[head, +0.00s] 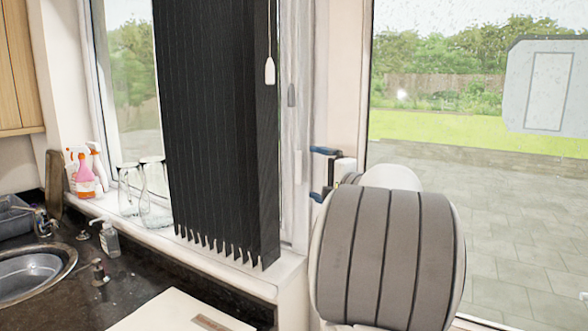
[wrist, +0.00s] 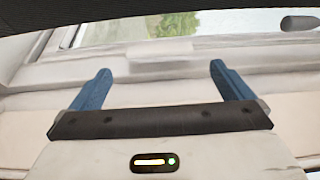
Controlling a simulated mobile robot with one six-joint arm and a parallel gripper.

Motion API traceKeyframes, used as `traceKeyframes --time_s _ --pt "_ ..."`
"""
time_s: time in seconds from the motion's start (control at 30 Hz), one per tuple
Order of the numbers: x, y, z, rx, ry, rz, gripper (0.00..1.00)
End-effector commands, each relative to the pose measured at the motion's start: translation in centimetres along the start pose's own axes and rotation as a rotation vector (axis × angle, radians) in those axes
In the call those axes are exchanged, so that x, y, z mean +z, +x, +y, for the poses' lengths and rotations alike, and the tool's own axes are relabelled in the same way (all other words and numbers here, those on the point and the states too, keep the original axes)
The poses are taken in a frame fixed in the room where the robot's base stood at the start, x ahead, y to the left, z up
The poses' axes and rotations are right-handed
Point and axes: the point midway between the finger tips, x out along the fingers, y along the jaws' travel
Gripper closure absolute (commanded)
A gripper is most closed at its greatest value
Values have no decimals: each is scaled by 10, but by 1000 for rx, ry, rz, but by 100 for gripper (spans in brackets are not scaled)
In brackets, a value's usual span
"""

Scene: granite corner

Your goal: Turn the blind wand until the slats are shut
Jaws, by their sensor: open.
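The black vertical blind slats (head: 215,120) hang in front of the window, side by side, with their lower ends separate and angled above the sill. A thin cord or wand with a white end piece (head: 269,71) hangs at the right edge of the slats. A grey end piece (head: 291,95) hangs just right of it. My gripper (head: 316,173) is open and empty, below and right of both hanging pieces and apart from them. In the wrist view its two blue fingers (wrist: 160,70) are wide apart with nothing between them. A dark grey rounded piece (wrist: 300,23) shows at upper right; I cannot tell what it is.
The window sill (head: 200,248) holds upturned glasses (head: 154,195) and spray bottles (head: 84,172). A sink (head: 35,268) and a soap bottle (head: 110,238) are at the lower left. A pale board (head: 180,313) lies at the front. Glass and a frame are at the right.

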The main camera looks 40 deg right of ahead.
Motion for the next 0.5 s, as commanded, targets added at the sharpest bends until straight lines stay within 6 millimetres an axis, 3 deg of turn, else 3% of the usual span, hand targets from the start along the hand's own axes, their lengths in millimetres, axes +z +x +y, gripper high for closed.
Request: traceKeyframes --time_s 0.3,0.5 --pt "3 52 -1 4 2 -5 0" --pt "3 65 0 4 0 -5 0"
